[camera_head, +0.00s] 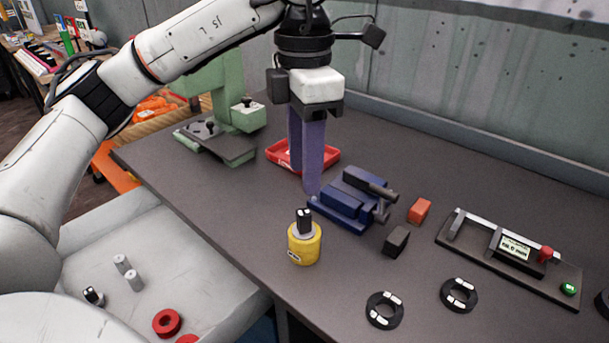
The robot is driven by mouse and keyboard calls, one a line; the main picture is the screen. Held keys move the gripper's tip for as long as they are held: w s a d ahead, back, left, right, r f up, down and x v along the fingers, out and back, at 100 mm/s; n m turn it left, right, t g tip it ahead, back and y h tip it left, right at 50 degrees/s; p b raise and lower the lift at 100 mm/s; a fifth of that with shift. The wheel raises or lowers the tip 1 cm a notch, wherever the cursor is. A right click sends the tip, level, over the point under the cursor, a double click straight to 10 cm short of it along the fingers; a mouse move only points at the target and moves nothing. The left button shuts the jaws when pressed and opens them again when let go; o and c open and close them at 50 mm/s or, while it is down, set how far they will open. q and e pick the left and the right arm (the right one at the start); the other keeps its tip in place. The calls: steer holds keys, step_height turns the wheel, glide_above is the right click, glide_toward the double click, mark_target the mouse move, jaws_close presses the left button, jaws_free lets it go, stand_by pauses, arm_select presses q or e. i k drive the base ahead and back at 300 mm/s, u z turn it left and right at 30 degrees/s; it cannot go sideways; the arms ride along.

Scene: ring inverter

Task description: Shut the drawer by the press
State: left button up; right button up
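A pale grey open drawer (213,262) juts out from the bench front at the lower left; my arm hides part of it. It holds small grey cylinders (128,272), a black-and-white piece (93,296) and red rings (167,322). The green press (222,105) stands on the bench behind it. My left gripper (305,180) points down over the bench, between the red tray and the blue vise, away from the drawer. Its purple fingers overlap in this view, so their gap is unclear; nothing shows held. My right gripper is not in view.
On the bench are a red tray (328,152), a blue vise (345,203), a yellow cylinder (304,246) with a black-and-white top, orange (419,210) and dark (396,241) blocks, black rings (384,310) and a gauge fixture (510,258). A wall closes the back.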

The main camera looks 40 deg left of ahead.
mark_target(214, 302)
steer(key=k, duration=1)
